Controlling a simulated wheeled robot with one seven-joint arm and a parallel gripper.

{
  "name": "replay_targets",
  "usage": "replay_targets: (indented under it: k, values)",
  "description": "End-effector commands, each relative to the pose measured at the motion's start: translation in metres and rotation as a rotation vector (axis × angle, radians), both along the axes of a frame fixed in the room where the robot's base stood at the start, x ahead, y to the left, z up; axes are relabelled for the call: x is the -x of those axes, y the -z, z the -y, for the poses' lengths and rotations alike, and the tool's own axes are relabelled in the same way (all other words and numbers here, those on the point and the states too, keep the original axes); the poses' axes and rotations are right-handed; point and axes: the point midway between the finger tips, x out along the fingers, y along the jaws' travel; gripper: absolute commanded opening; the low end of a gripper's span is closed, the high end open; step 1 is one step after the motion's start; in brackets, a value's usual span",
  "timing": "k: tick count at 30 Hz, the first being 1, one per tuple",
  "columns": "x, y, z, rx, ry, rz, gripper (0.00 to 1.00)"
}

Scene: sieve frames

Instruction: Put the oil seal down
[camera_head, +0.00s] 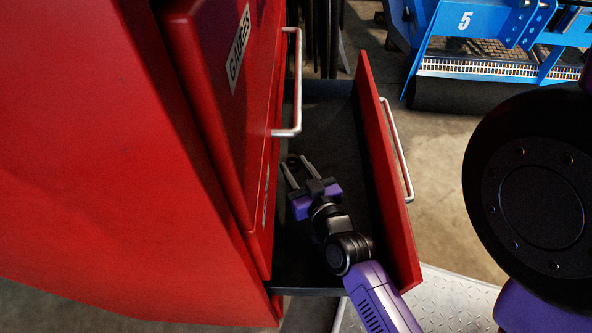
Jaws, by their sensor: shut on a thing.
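My gripper (296,163) reaches into the open bottom drawer of the red cabinet, its two pale fingers pointing toward the back of the picture. A small dark ring, the oil seal (293,161), shows between the fingertips, and the gripper is shut on it. The seal is small and dark against the drawer's dark inside. I cannot tell whether it touches the drawer floor.
The open drawer (325,118) has a bare dark floor. Its red front (385,175) with a silver handle stands right of my arm. The red cabinet (110,150), with a drawer labelled "GAUGES", rises at left. A blue machine marked 5 (470,35) stands at the back right.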

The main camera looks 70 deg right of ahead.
Motion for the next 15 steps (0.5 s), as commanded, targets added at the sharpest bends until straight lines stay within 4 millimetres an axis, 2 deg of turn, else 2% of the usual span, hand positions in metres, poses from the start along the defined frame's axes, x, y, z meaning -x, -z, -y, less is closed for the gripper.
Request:
replay_targets:
  k: [15]
  values:
    - [0.0, 0.011, 0.0, 0.0, -0.001, 0.002, 0.0]
